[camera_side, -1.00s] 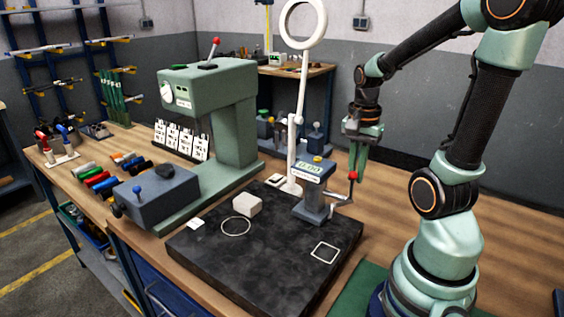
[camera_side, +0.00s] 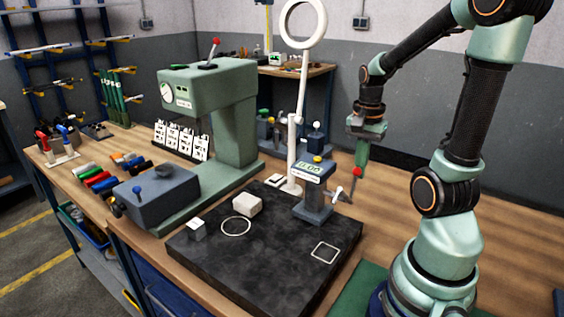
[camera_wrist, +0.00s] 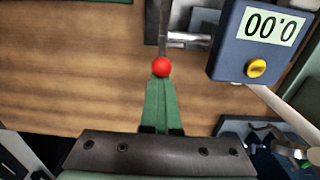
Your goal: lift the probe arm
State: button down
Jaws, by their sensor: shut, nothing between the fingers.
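The gauge (camera_side: 314,180) is a grey-blue block with a digital display and a yellow button, standing on the dark plate. In the wrist view the gauge (camera_wrist: 250,45) shows 0.00 upside down. A red ball knob (camera_side: 358,172) is at its right side, by a dark rod and a small white lever (camera_side: 338,193). My gripper (camera_side: 360,166) points down with its green fingers shut and empty. In the wrist view the red knob (camera_wrist: 161,67) sits right at the fingertips; I cannot tell whether they touch.
The dark plate (camera_side: 270,262) carries a white block (camera_side: 248,205), a small block (camera_side: 197,230), a ring and a square outline. A white ring-lamp stand (camera_side: 298,130) rises behind the gauge. A green press (camera_side: 240,120) stands at left.

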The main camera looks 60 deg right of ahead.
jog(key=c, duration=0.9)
grip_release()
jog(key=shift+r, duration=4.55)
jog(key=w+a+n+t, duration=0.2)
jog(key=a+n, duration=0.4)
jog(key=w+a+n+t, duration=0.1)
jog(key=w+a+n, duration=0.1)
jog(key=a+n, duration=0.4)
jog(key=w+a+n+t, duration=0.2)
jog(key=w+a+n, duration=0.1)
jog(key=a+n, duration=0.3)
jog(key=shift+a+f+t, duration=0.15)
jog(key=shift+a+t, duration=0.15)
jog(key=shift+a, duration=0.45)
